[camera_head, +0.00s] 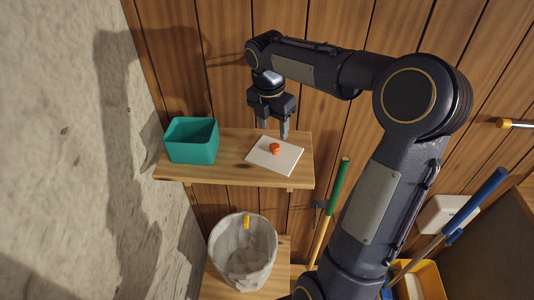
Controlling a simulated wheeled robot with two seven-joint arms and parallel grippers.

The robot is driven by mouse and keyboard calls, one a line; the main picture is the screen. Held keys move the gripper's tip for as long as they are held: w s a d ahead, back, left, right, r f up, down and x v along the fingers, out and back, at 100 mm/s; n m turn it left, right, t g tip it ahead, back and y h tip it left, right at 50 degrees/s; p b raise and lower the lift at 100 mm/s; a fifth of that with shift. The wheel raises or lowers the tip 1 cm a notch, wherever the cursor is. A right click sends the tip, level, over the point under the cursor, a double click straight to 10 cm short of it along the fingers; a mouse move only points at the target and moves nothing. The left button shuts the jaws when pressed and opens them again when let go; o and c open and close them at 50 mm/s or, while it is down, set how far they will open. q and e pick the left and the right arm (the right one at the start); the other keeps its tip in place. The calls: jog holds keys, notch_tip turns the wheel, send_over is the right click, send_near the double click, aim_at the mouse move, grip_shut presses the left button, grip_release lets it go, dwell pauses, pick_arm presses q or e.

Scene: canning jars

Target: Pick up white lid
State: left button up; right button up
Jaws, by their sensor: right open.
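A flat white square lid (287,161) with an orange-red knob (275,148) in its middle lies on the wooden wall shelf (225,174). My right gripper (273,132) points down just behind and above the lid, near its far edge. Its two fingers are apart, with nothing visible between them. I cannot tell from this view how high the fingertips are above the shelf. The lid is almost fully visible. My left gripper is not in view.
A teal square container (190,150) stands on the shelf left of the lid. Below are a grey bin (243,250), a green-handled tool (337,185), a blue-handled tool (484,192) and a yellow bucket (432,282). A plank wall lies behind, a rough wall left.

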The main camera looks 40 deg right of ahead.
aim_at(275, 146)
jog(key=f, duration=0.4)
jog(key=f+p, duration=0.1)
jog(key=f, duration=0.1)
jog(key=shift+d+f, duration=0.25)
jog(key=shift+d, duration=0.15)
jog(key=shift+c, duration=0.2)
jog(key=c, duration=1)
jog(key=shift+r, duration=0.15)
